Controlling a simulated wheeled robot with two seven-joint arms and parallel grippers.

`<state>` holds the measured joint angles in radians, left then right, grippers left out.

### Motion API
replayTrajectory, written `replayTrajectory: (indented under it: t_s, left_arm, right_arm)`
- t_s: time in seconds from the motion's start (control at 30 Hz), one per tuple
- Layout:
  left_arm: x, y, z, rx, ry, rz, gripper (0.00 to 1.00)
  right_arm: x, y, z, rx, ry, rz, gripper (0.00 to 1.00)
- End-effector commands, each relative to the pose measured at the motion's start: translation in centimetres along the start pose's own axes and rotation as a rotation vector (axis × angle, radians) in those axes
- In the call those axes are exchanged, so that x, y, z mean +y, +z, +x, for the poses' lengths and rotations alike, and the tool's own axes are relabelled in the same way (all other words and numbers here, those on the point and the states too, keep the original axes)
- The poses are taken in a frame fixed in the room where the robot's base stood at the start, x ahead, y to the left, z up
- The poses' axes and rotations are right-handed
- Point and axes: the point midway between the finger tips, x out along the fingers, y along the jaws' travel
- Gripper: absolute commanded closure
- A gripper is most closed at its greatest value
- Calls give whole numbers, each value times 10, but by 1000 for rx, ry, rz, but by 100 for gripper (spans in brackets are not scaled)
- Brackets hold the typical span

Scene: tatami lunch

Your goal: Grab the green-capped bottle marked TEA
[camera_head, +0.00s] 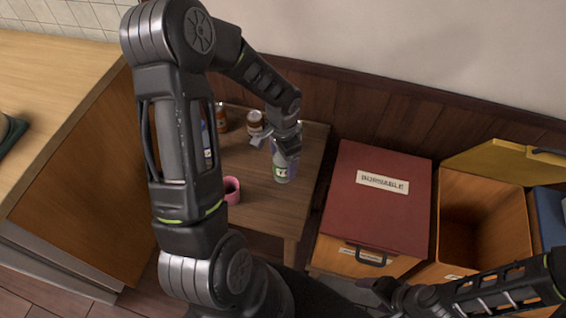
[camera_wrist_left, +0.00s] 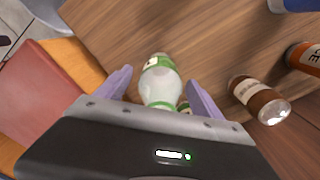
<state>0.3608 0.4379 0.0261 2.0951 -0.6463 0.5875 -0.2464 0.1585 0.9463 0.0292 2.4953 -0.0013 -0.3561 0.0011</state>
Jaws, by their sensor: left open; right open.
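A pale bottle with green and white markings (camera_head: 281,171) stands on the small wooden table, near its right side. My left gripper (camera_head: 280,150) is over its upper part, hiding the top. In the left wrist view the bottle (camera_wrist_left: 159,88) lies between the two spread lilac fingers of my left gripper (camera_wrist_left: 160,79). The fingers are open, one on each side, with no clear grip. The lettering is too small to read. My right gripper (camera_head: 382,290) is low in the head view, open and empty, in front of the red-lidded bin.
The wooden table (camera_head: 256,185) also holds a pink cup (camera_head: 232,184), brown bottles (camera_head: 255,122) with pale labels, and a blue-and-white bottle (camera_head: 206,142). A red-lidded bin marked BURNABLE (camera_head: 380,215) and an open wooden bin (camera_head: 510,215) with a raised yellow lid stand to the right.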

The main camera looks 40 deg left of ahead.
Motion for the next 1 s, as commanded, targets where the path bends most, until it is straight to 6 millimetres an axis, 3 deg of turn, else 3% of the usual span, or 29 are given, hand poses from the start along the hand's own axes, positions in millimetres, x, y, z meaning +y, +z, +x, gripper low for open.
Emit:
replayTrajectory:
  t_s: [0.53, 1.0]
  left_arm:
    - [0, 0, 0, 0, -1, 0, 23]
    - [0, 0, -1, 0, -1, 0, 62]
  right_arm:
    - [0, 0, 0, 0, 0, 0, 24]
    - [0, 0, 0, 0, 0, 0, 24]
